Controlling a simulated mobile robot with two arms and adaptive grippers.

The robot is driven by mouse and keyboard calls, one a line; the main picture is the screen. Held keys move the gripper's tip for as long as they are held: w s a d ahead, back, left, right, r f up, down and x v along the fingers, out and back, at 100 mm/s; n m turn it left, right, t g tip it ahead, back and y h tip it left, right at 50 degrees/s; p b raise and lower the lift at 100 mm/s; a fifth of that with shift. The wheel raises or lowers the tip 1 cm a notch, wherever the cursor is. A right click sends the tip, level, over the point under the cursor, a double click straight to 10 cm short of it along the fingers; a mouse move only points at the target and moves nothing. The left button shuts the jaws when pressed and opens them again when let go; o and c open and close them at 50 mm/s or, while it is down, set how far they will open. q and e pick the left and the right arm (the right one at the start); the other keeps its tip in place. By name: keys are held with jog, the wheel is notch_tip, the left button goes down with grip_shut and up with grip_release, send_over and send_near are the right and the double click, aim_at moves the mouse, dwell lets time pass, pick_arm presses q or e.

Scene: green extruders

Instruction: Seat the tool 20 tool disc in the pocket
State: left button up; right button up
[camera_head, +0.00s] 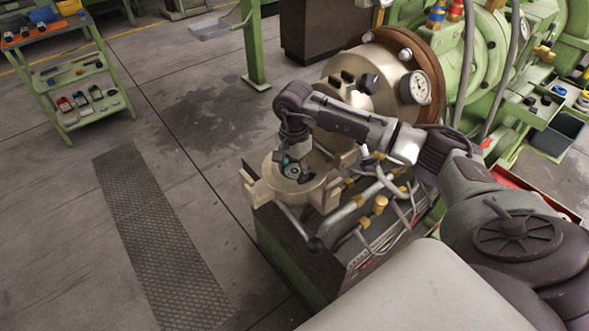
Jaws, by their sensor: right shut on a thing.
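My right arm reaches in from the right, and my right gripper (290,160) points down into a round brass-coloured holder (274,194) with block-like lugs. The gripper is shut on a small dark disc, the tool disc (292,171), inside the ring of the holder. The gripper hides part of the disc. I cannot tell whether the disc touches the floor of the pocket or is held just above it. My left gripper is not in view.
A green shelf cart (88,92) is at upper left.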

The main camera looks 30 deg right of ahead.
jog(key=shift+a+r, duration=0.1)
jog(key=o, duration=1.4)
jog(key=shift+a, duration=0.1)
jog(key=shift+r+p, duration=2.2)
jog(key=shift+r, duration=1.8)
jog(key=shift+f, duration=0.1)
